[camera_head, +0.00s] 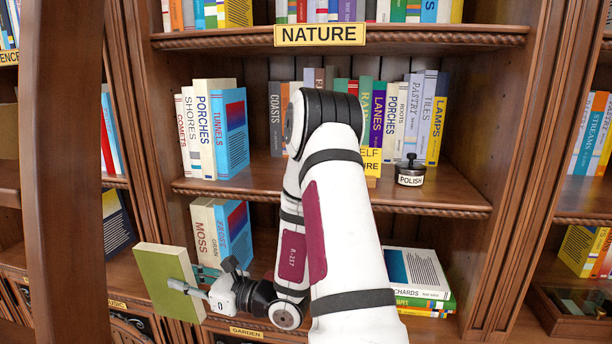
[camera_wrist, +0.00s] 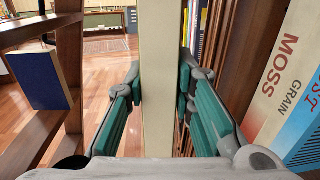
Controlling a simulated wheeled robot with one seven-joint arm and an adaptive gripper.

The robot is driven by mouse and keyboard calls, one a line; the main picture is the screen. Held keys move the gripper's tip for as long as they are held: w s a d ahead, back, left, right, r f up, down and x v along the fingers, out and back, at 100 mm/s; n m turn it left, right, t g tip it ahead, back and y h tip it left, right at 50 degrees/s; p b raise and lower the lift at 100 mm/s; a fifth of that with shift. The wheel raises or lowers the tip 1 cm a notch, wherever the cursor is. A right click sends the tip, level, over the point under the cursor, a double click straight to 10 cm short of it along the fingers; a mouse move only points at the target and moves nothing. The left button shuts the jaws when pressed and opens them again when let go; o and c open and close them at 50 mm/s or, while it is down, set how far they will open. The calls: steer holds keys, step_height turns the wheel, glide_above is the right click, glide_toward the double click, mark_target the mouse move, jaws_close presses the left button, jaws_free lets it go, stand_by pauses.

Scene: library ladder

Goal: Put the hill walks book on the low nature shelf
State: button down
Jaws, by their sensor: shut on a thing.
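My gripper (camera_head: 190,282) is shut on an olive-green book (camera_head: 166,280) in the head view, held upright at the lower left, in front of the bookcase. Its title does not show, so I cannot confirm it is the hill walks book. In the wrist view, the gripper's teal pads (camera_wrist: 160,85) press both sides of the book's pale edge (camera_wrist: 163,130). The sign NATURE (camera_head: 320,35) is on the board above the middle shelf (camera_head: 260,188). A yellow card (camera_head: 371,156) on that shelf ends in "ELF" and "URE"; my arm hides the rest.
The middle shelf holds rows of upright books and a POLISH tin (camera_head: 410,172). Below, MOSS (camera_head: 203,236) and other books stand left; a flat stack (camera_head: 417,278) lies right. A dark wooden upright (camera_head: 68,170) stands left of the held book. My arm covers the shelf centre.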

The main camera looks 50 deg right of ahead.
steer(key=s+d+r+m+t+h+p, duration=0.1)
steer(key=s+d+r+h+p, duration=0.1)
steer(key=s+d+r, duration=0.45)
steer(key=s+d+r+m+h+p, duration=0.15)
steer(key=d+r, duration=0.25)
steer(key=r, duration=0.6)
steer(key=s+d+r+m+t+h+p, duration=0.1)
steer(key=s+d+r+h+p, duration=0.15)
steer(key=s+r, duration=0.55)
steer(key=s+d+r+m+h+p, duration=0.1)
steer(key=s+d+r+m+h, duration=0.15)
steer(key=s+r, duration=0.5)
steer(key=w+d+f+p, duration=0.1)
steer(key=w+d+f, duration=0.1)
steer(key=w+d, duration=0.2)
steer(key=w+d+f+n+p, duration=0.1)
steer(key=w+d, duration=0.4)
steer(key=d, duration=0.5)
steer(key=shift+d+f+y, duration=0.15)
steer(key=shift+f+y, duration=0.2)
steer(key=shift+y, duration=0.1)
steer(key=shift+f, duration=0.15)
steer(key=c, duration=1.4)
jaws_free()
steer(key=shift+f, duration=0.1)
steer(key=shift+o, duration=0.2)
